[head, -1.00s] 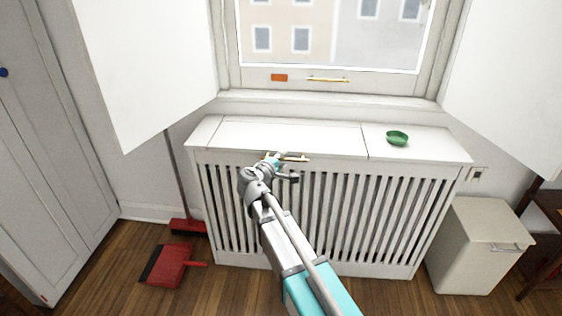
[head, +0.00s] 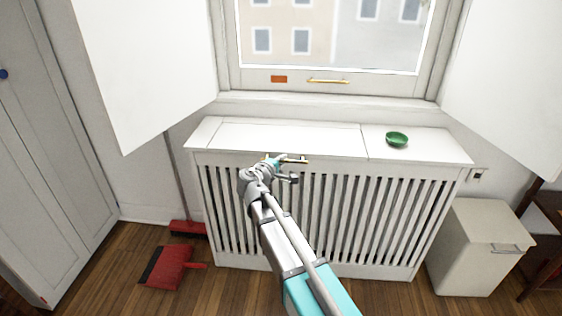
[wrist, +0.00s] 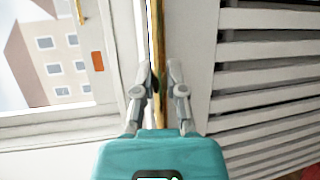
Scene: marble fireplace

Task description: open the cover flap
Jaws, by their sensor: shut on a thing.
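The cover flap (head: 290,136) is a white panel in the top of the slatted radiator cover. In the head view it lies flat, level with the top around it. A brass handle (head: 300,161) runs along its front edge. My gripper (head: 282,159) is at this handle, partly hidden by my own wrist. In the wrist view the brass handle (wrist: 159,35) runs up the picture between the two fingers of my gripper (wrist: 159,78). The fingers are shut on it. The exact contact points are hard to make out.
A green bowl (head: 397,139) stands on the fixed top right of the flap. The window (head: 330,35) with its brass handle is above, with white panels on both sides. A bin (head: 465,247) is at right, a red dustpan (head: 170,267) and broom (head: 188,227) at left.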

